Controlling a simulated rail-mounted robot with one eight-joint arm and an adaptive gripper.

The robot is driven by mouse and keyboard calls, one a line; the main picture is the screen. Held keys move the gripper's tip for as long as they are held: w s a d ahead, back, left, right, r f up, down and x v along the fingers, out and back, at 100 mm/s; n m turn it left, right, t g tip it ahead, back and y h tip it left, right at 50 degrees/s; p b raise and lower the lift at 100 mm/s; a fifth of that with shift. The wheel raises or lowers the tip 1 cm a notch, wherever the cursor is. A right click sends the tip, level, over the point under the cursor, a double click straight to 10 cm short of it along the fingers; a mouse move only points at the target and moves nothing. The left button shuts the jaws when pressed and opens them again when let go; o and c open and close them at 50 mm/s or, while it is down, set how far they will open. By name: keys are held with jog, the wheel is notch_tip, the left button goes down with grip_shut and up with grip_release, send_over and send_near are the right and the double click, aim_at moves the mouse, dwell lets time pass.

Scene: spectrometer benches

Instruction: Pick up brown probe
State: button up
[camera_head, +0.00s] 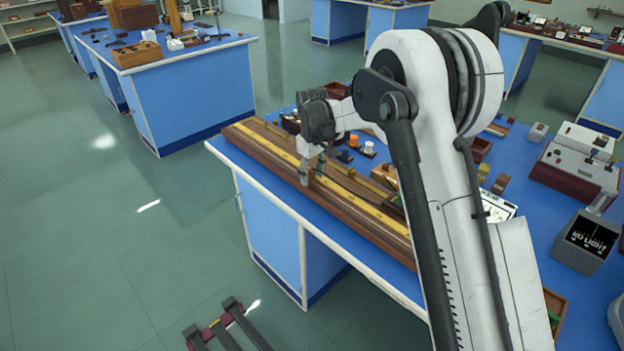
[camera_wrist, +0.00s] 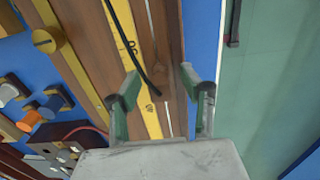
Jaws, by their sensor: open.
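My gripper (camera_head: 312,174) is open and points down at a long wooden bench with a yellow scale. In the wrist view, my gripper (camera_wrist: 160,84) has its two green-grey fingers spread over the yellow scale (camera_wrist: 130,50) and brown wood (camera_wrist: 165,30). A black cable (camera_wrist: 126,35) runs down to a dark end between the fingertips. Nothing is visibly held. In the head view, my arm hides part of the wooden bench (camera_head: 262,155).
Open floor (camera_head: 120,250) lies beyond the table's left edge.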

grip_shut()
dwell(0.3)
